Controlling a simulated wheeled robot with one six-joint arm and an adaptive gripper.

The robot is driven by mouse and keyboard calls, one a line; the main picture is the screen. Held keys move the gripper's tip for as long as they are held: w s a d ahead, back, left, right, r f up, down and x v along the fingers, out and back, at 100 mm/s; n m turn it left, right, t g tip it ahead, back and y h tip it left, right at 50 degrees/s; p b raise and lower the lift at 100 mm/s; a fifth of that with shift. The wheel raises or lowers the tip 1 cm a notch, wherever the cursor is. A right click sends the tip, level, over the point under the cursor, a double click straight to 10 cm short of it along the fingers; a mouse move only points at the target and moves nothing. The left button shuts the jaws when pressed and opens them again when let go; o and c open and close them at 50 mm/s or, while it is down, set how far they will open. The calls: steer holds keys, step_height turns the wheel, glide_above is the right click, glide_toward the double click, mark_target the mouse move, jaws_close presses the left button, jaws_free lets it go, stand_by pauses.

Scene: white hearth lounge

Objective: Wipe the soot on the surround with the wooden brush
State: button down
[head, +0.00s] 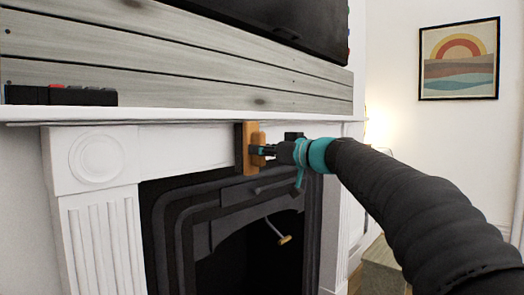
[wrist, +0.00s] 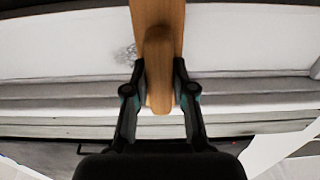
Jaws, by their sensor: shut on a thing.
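The wooden brush (head: 249,135) is upright in front of the white fireplace surround (head: 190,146), its dark bristle side toward the surround's upper band. I cannot tell whether the bristles touch it. My gripper (head: 264,150) is shut on the brush's handle. In the wrist view the gripper's two fingers (wrist: 159,98) lie on either side of the wooden handle (wrist: 158,72). A grey, speckled soot patch (wrist: 126,55) shows on the white surround (wrist: 235,45), just left of the brush. I cannot make out the soot in the head view.
The white mantel shelf (head: 180,114) juts out just above the brush. A dark box with a red spot (head: 62,96) stands on its left end. The black fireplace insert (head: 170,215) opens below. A television (head: 285,18) hangs above.

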steer(key=shift+w+a, duration=0.25)
steer(key=shift+a, duration=0.05)
steer(key=shift+w, duration=0.1)
steer(key=w+d, duration=0.5)
steer(key=w, duration=0.1)
stand_by(1.0)
steer(key=shift+f, duration=0.1)
